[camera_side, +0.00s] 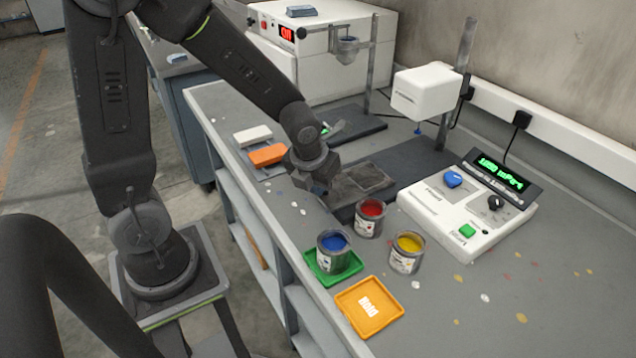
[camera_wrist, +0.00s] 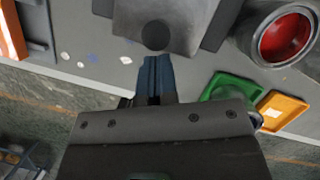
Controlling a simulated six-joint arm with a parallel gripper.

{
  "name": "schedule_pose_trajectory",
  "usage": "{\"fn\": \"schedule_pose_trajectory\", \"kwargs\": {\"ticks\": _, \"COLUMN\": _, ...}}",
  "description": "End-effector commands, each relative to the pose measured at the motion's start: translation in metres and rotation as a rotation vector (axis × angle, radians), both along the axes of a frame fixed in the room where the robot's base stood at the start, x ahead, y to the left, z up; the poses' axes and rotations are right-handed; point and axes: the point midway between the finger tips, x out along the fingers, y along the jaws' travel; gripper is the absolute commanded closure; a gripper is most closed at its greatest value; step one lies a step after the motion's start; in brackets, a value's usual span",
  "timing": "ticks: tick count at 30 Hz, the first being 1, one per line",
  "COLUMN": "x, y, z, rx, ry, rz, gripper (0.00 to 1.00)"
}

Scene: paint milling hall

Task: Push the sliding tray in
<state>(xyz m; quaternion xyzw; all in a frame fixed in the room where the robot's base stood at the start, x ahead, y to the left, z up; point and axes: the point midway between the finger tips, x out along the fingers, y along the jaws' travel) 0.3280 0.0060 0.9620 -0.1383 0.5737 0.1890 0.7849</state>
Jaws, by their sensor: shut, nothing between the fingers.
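The sliding tray (camera_side: 366,178) is a worn grey metal plate at the front of a dark base (camera_side: 415,155) on the bench. Its near part is partly behind my gripper in the side view. In the wrist view the tray (camera_wrist: 190,18) is at the top, with a dark round spot (camera_wrist: 155,35) at its near edge. My gripper (camera_side: 318,188) is low at the tray's near end. In the wrist view its bluish fingers (camera_wrist: 156,60) are together and empty, pointing at the round spot. I cannot tell whether they touch it.
Red (camera_side: 370,217), blue (camera_side: 333,250) and yellow (camera_side: 407,251) paint cans stand close in front. The blue one is on a green tray (camera_side: 350,268), near an orange tray (camera_side: 370,305). A white meter (camera_side: 455,222) is at the right. Orange and white blocks (camera_side: 268,154) lie left.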

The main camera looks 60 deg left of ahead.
Motion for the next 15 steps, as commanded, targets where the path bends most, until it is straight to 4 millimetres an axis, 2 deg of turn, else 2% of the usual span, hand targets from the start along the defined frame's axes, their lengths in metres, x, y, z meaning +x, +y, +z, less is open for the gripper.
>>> {"fn": "schedule_pose_trajectory", "kwargs": {"ticks": 10, "x": 0.002, "y": 0.000, "z": 0.000, "rx": 0.000, "ry": 0.000, "rz": 0.000, "gripper": 1.00}}
{"fn": "schedule_pose_trajectory", "kwargs": {"ticks": 13, "x": 0.012, "y": 0.000, "z": 0.000, "rx": 0.000, "ry": 0.001, "rz": -0.001, "gripper": 1.00}}
{"fn": "schedule_pose_trajectory", "kwargs": {"ticks": 15, "x": 0.025, "y": 0.000, "z": 0.000, "rx": 0.001, "ry": 0.000, "rz": -0.002, "gripper": 1.00}}
